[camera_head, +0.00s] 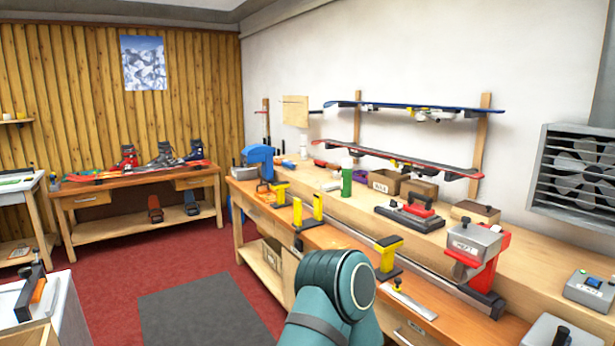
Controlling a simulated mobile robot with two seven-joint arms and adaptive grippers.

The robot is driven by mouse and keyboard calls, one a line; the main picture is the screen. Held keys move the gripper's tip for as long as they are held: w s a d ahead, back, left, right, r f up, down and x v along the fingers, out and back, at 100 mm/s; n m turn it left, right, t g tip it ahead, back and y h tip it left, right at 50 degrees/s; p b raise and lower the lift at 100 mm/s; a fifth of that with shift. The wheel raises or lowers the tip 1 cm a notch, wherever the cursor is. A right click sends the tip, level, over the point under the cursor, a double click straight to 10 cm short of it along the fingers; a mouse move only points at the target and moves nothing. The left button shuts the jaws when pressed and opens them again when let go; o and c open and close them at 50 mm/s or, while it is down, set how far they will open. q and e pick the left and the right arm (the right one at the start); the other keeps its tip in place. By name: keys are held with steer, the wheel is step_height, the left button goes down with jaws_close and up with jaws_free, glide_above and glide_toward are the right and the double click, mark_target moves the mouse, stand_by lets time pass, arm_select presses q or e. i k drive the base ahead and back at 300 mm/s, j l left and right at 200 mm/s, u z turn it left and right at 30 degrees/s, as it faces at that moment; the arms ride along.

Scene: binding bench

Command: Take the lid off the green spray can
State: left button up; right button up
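The green spray can (346,182) stands upright on the wooden bench (300,185), near the back wall. Its white lid (347,162) sits on its top. A rounded teal part of one of my arms shows at the bottom middle, in front of the bench. It is well short of the can, and nothing touches the can. Neither of my grippers is in view.
Yellow clamps (388,254) stand along the bench's front edge. A blue vise (260,160) is at the left end. Small brown boxes (386,181) and a waxing iron (418,209) stand right of the can.

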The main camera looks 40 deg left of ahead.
mark_target(347, 163)
steer(key=u, duration=1.25)
steer(key=i+z, duration=0.1)
steer(key=z, duration=0.8)
steer(key=i+j+z, duration=0.15)
steer(key=j+z, duration=0.6)
steer(key=i+j+z, duration=0.2)
steer(key=j, duration=0.35)
steer(key=j+z, duration=0.15)
steer(key=j, duration=0.35)
steer(key=j+z, duration=0.1)
steer(key=j, duration=0.85)
steer(key=j+z, duration=0.15)
steer(key=j, duration=0.8)
steer(key=k, duration=0.05)
